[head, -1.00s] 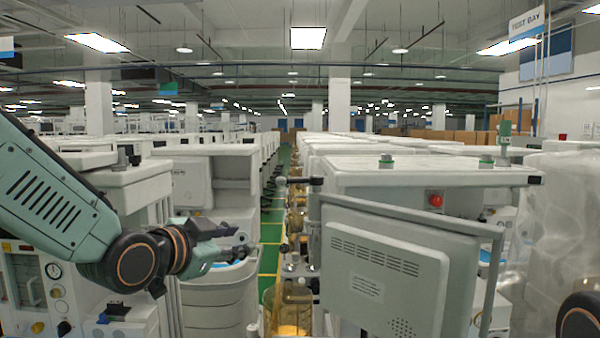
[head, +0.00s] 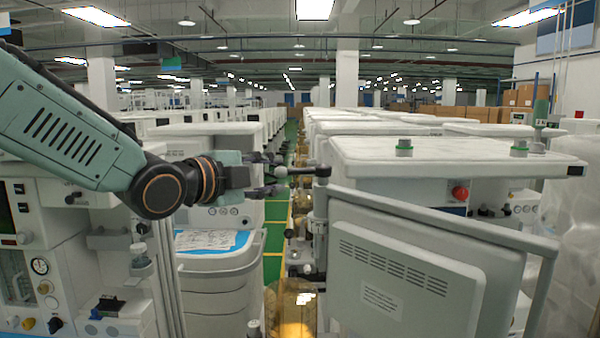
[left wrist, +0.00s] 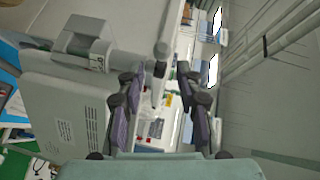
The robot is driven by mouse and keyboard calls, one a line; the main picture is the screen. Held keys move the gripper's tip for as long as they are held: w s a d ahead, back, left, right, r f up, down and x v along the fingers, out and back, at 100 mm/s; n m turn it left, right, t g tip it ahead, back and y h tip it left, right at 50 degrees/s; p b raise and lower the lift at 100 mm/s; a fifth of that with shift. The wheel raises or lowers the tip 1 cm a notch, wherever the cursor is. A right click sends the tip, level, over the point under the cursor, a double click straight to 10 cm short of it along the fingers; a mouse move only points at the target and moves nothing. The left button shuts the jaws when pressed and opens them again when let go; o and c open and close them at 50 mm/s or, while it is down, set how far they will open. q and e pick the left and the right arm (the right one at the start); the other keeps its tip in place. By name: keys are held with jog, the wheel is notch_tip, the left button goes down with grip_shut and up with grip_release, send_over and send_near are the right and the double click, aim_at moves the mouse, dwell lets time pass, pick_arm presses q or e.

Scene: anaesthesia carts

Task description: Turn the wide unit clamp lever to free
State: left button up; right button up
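A short dark lever with a rounded black knob (head: 281,172) sticks out to the left from a dark pivot (head: 322,171) on top of a post, at the left end of the wide unit's grey rail. I take it to be the clamp lever. My left gripper (head: 272,174) is open, its fingertips one above the other at the knob; whether they touch it I cannot tell. The left wrist view shows the two spread fingers (left wrist: 157,96) with a gap between them. A dark tip appears there near the fingertips. My right gripper is out of view.
The wide grey panel (head: 405,275) with its tube rail (head: 440,228) fills the right foreground. A white cart top (head: 450,157) stands behind it. A white bin (head: 215,265) and a cart with gauges (head: 65,255) stand left. A green aisle (head: 274,240) runs between the rows.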

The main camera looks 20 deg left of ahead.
aim_at(292, 171)
pick_arm(q)
jog(key=shift+m, duration=0.4)
jog(key=x, duration=0.4)
jog(key=p+x, duration=0.1)
jog(key=x, duration=0.1)
jog(key=shift+w+d, duration=0.2)
jog(key=shift+d, duration=0.2)
jog(key=shift+d+r, duration=0.1)
jog(key=shift+s+r, duration=0.1)
jog(key=shift+s, duration=0.15)
jog(key=shift+s+a, duration=0.15)
jog(key=shift+a, duration=0.35)
jog(key=shift+w, duration=0.25)
jog(key=shift+w+d+f, duration=0.3)
jog(key=shift+w+d, duration=0.05)
jog(key=shift+w, duration=0.15)
jog(key=c, duration=0.3)
jog(key=shift+d, duration=0.1)
jog(key=shift+c, duration=0.7)
jog(key=shift+s+r, duration=0.2)
jog(key=shift+s, duration=0.2)
grip_shut()
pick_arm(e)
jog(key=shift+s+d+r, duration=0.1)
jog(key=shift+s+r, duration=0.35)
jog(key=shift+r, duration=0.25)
